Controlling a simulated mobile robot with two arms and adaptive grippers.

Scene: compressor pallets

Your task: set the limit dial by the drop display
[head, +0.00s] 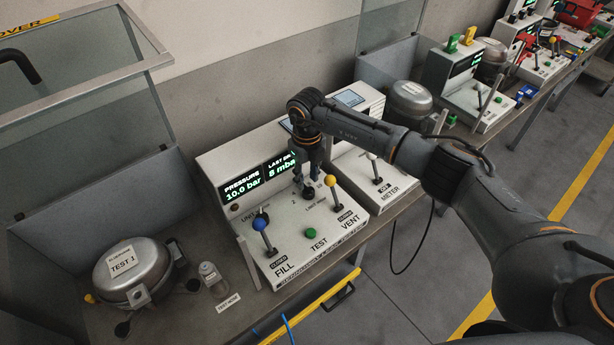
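The leak tester panel (340,226) stands on the bench. Its pressure display (243,188) reads 10.0 bar. The last-drop display (281,167) beside it reads 8 mbar, its right end covered by my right gripper. The limit dial (308,193) is a small dark knob on the sloped panel, with numbers around it that are partly hidden. My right gripper (307,177) points down right over the dial, its fingers apart on either side. I cannot tell whether they touch the knob. My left gripper is not in view.
A blue-knobbed FILL lever (261,223), a green TEST button (311,233) and a yellow-knobbed VENT lever (331,181) sit close to the dial. A compressor (132,272) labelled TEST 1 and a small bottle (209,275) stand at the left. A meter unit (365,183) adjoins on the right.

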